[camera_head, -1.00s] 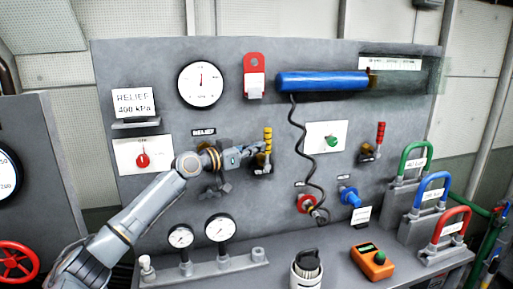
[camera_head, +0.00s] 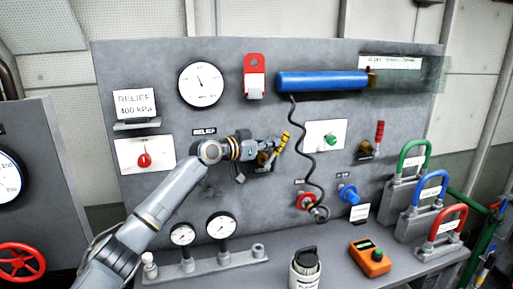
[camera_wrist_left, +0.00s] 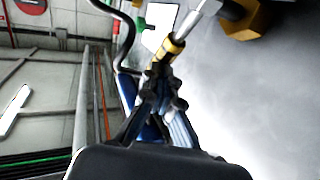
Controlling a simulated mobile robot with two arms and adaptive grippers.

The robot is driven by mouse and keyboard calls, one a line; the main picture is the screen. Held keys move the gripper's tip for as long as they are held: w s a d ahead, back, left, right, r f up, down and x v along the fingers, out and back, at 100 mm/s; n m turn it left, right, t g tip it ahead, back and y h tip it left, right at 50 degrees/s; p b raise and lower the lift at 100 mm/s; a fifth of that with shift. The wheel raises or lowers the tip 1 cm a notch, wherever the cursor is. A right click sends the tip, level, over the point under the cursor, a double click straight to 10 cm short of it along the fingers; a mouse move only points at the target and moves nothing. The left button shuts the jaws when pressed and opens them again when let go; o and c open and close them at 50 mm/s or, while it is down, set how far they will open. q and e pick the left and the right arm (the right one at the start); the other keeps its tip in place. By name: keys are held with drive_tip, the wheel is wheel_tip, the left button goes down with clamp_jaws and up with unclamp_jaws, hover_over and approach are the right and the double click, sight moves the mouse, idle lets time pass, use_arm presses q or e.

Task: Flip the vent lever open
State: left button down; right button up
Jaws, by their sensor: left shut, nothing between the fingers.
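The yellow-handled lever (camera_head: 284,142) on the grey panel leans to the upper right from its brass valve body (camera_head: 264,160). In the left wrist view the yellow grip (camera_wrist_left: 172,46) sits on a silver shaft running to the brass body (camera_wrist_left: 246,20). My left gripper (camera_head: 275,145) is shut and empty, its fingers close against the left side of the yellow grip. In the wrist view the fingertips (camera_wrist_left: 160,76) lie at the grip's end; I cannot tell whether they touch. A red-handled lever (camera_head: 380,132) stands upright farther right. My right gripper is not in view.
A black hose (camera_head: 300,150) hangs just right of the yellow lever from a blue cylinder (camera_head: 320,81). A white plate with a green knob (camera_head: 332,141) is beside it. Gauges (camera_head: 221,225) and an orange meter (camera_head: 371,259) are lower, on the bench.

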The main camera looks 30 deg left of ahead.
use_arm(q)
drive_tip(key=shift+w+d+p, duration=0.4)
drive_tip(key=shift+w+d, duration=0.35)
drive_tip(key=shift+w, duration=0.05)
drive_tip(key=shift+w+d+g, duration=0.15)
drive_tip(key=shift+w+g, duration=0.1)
drive_tip(key=shift+g, duration=0.25)
drive_tip(key=w+d+f+g+y+p, duration=0.1)
drive_tip(key=w+d+f, duration=0.1)
drive_tip(key=w+f, duration=0.1)
drive_tip(key=shift+d+f+m+g+p, duration=0.3)
drive_tip(key=shift+d+f+m+p, duration=0.1)
drive_tip(key=shift+f, duration=0.55)
